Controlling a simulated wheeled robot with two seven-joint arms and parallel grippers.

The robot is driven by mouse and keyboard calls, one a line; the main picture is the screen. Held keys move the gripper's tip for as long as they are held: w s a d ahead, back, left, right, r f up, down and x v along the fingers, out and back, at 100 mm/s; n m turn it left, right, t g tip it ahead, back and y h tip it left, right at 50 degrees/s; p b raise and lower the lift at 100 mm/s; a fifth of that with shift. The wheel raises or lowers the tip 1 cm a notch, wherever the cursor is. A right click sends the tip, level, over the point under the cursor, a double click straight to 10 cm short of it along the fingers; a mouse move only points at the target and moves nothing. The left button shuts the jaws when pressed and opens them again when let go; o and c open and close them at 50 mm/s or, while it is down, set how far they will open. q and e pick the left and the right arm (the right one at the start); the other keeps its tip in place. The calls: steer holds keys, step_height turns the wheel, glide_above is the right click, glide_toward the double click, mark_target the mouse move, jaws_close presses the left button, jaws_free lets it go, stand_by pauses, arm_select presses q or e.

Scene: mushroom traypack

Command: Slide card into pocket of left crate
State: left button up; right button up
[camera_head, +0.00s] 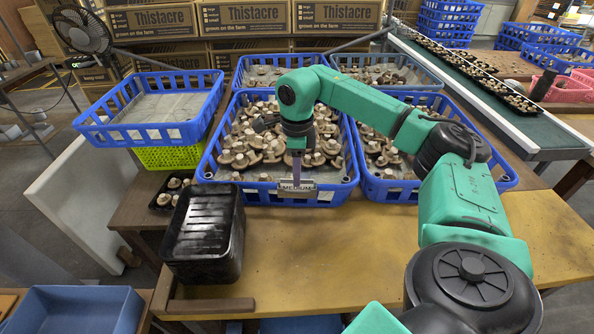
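The card (297,187), a small pale label reading MEDIUM, is at the middle of the front wall of the left crate (336,193). This crate is blue and full of brown and white mushrooms. My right gripper (297,173) points down over the crate's front rim, with its fingertips at the card's top edge, and looks shut on it. The pocket is hidden behind the card, and I cannot tell whether the card's lower edge is inside it. My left gripper is not in view.
A second blue mushroom crate (385,192) stands directly right. Black trays (205,265) are stacked at the table's front left. An empty-looking blue crate (150,135) sits on a green one. A conveyor (500,105) runs at right.

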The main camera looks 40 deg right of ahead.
step_height(320, 180, up, 15)
steer(key=p, duration=0.3)
steer(key=shift+f, duration=0.2)
steer(key=shift+f, duration=0.1)
